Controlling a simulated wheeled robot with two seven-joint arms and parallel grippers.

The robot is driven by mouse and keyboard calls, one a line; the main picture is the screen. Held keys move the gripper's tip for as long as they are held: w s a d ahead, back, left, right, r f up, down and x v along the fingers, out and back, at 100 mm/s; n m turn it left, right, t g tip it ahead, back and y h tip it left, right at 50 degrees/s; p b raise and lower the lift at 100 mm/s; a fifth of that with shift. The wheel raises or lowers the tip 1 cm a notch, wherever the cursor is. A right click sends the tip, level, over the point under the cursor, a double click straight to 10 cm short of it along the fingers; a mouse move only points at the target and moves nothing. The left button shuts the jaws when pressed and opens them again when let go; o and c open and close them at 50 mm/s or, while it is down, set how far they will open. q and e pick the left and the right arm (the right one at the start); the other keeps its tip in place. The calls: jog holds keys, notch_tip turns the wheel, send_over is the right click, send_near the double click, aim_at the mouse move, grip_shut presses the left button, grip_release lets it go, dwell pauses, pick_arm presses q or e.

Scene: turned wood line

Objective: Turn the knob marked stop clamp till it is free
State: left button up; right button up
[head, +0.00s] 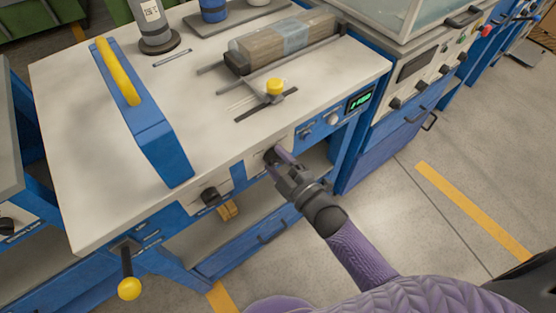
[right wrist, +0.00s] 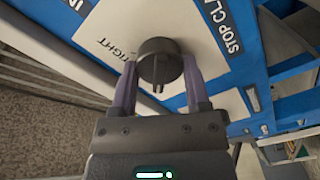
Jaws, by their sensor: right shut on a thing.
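The stop clamp knob (right wrist: 160,55) is dark and round, on a white plate marked "TIGHT" (right wrist: 118,48). My right gripper (right wrist: 159,80) is shut on the knob, with one purple finger on each side. In the head view the right gripper (head: 277,160) reaches the table's front panel, and its fingers mostly hide the knob (head: 269,155). My left gripper is not in view.
Another dark knob (head: 210,196) sits left on the same front panel. A crank with a yellow ball (head: 129,288) sticks out further left. A blue guard with a yellow handle (head: 145,115) and a yellow-topped stop (head: 275,87) stand on the table. A green display (head: 360,99) is at right.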

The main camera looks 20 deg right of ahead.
dwell(0.3)
jog(key=o, duration=1.3)
jog(key=shift+s, duration=0.1)
jog(key=shift+s+d, duration=0.15)
jog(key=shift+s, duration=0.2)
jog(key=p+v, duration=0.2)
jog(key=v, duration=0.7)
